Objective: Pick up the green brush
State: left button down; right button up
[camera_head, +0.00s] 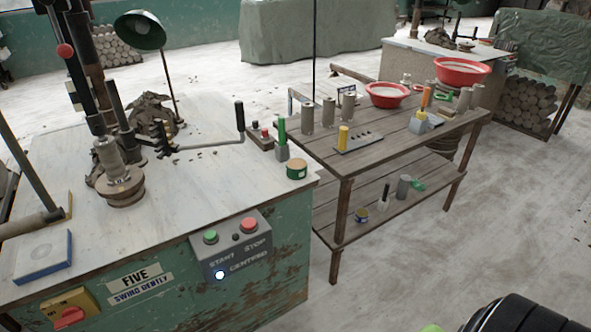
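A green upright handle (281,131), which looks like the green brush, stands in a small grey block (282,152) at the right end of the machine table. Its bristles cannot be made out. Another green item (417,184), too small to identify, lies on the lower shelf of the wooden bench beside a grey cylinder. Neither of my grippers can be seen. A dark rounded part at the bottom right edge looks like my own body.
A green-topped tin (297,169) stands close by the grey block. A black-handled crank (240,118) rises to its left. The floor at right is clear.

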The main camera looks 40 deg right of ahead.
aim_at(281, 120)
jog(key=i+l+u, duration=0.15)
jog(key=l, duration=0.3)
jog(key=l+u, duration=0.1)
jog(key=l, duration=0.35)
jog(key=i+l+u, duration=0.15)
jog(key=l, duration=0.35)
